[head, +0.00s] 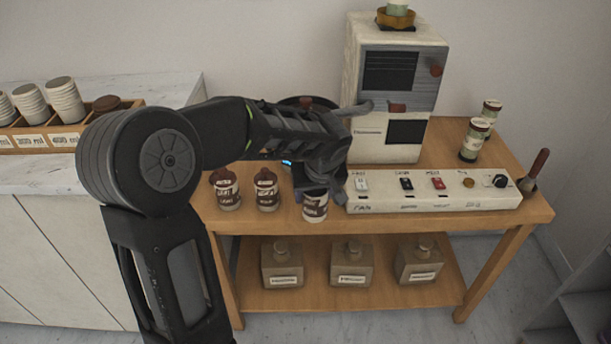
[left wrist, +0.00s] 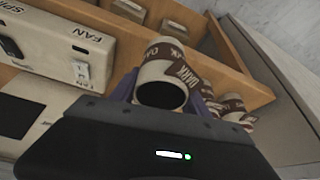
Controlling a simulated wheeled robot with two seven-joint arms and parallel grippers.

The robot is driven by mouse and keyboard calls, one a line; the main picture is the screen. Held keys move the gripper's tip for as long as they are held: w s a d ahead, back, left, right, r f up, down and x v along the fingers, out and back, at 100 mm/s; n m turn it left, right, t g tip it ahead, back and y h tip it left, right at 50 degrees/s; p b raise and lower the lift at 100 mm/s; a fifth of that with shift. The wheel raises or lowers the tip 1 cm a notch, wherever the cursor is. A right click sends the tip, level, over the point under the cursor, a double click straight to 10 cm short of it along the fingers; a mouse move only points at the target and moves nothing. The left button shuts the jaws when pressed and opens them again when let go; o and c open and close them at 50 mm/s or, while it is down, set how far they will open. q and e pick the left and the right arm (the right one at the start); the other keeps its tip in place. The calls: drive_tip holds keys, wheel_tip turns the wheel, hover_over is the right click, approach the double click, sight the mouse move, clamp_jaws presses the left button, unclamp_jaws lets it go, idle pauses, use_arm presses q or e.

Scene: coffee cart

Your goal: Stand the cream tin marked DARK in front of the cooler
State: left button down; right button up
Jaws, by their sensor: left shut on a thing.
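My left gripper (head: 318,178) reaches in from the left, pointing down. It is shut on a cream tin (head: 315,206) with a brown label band, near the front edge of the wooden cart. In the left wrist view the tin (left wrist: 163,72) shows DARK on its side and a dark round mouth, between the fingers of my left gripper (left wrist: 163,92). I cannot tell whether its base touches the cart top. A round dark pan (head: 290,101), perhaps the cooler, is mostly hidden behind my arm. My right gripper is not in view.
Two brown-lidded tins (head: 225,189) (head: 266,189) stand left of the held tin. The white switch box (head: 432,191) is close on its right. The cream machine (head: 392,90) stands behind.

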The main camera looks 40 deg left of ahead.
use_arm(q)
drive_tip(key=w+a+p, duration=0.1)
drive_tip(key=w+a, duration=0.5)
drive_tip(key=a, duration=0.1)
drive_tip(key=shift+w+a+p, duration=0.1)
drive_tip(key=shift+w+p, duration=0.15)
drive_tip(key=shift+p, duration=0.1)
wheel_tip(320, 180, down, 3)
drive_tip(key=shift+f, duration=0.2)
drive_tip(key=shift+f, duration=0.15)
drive_tip(key=c, duration=0.5)
unclamp_jaws()
